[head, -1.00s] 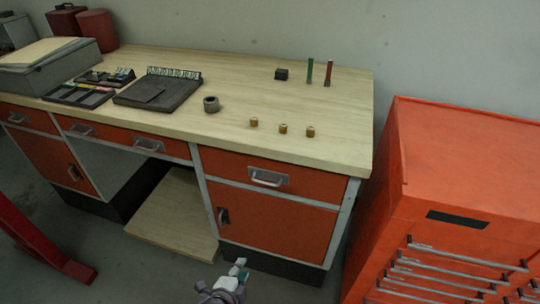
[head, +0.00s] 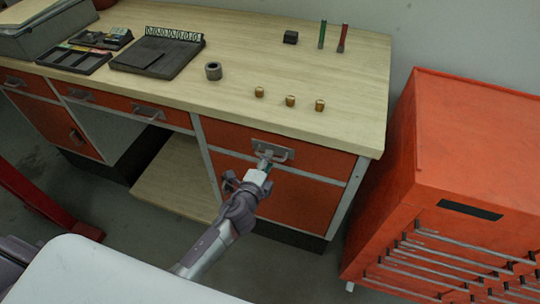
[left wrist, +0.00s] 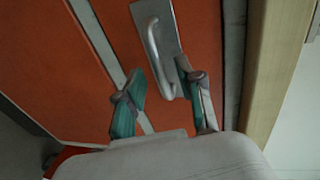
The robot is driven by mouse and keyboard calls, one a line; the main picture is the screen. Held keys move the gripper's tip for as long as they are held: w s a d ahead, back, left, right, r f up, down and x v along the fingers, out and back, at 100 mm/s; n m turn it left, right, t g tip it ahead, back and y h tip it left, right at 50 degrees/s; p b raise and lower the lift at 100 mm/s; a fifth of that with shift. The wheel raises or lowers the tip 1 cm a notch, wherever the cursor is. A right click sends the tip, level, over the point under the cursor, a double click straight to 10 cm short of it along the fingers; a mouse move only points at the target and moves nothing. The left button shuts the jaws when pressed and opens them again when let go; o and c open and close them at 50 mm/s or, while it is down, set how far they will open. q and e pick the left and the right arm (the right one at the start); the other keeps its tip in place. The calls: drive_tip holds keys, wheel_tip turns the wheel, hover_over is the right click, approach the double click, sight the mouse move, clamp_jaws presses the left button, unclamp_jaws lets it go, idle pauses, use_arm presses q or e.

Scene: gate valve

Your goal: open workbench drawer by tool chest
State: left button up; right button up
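The orange workbench drawer (head: 240,140) nearest the tool chest is closed in the head view. Its metal handle (head: 272,150) is partly hidden by my left gripper (head: 265,163), which is at the drawer front. In the left wrist view the handle (left wrist: 158,50) is a curved bar on a grey plate. My left gripper (left wrist: 165,100) is open there, its two green-grey fingers apart, with the handle's lower end between or just ahead of their tips. I cannot tell whether they touch it. My right gripper is not in view.
The orange tool chest (head: 480,130) stands at right, a gap away from the bench. The wooden benchtop (head: 340,100) holds several small brass pieces (head: 290,101), a ring (head: 213,71) and trays. An orange cabinet door (head: 290,200) lies below the drawer.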

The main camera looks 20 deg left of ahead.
use_arm(q)
drive_tip(key=shift+x, duration=1.45)
drive_tip(key=shift+c, duration=0.3)
clamp_jaws()
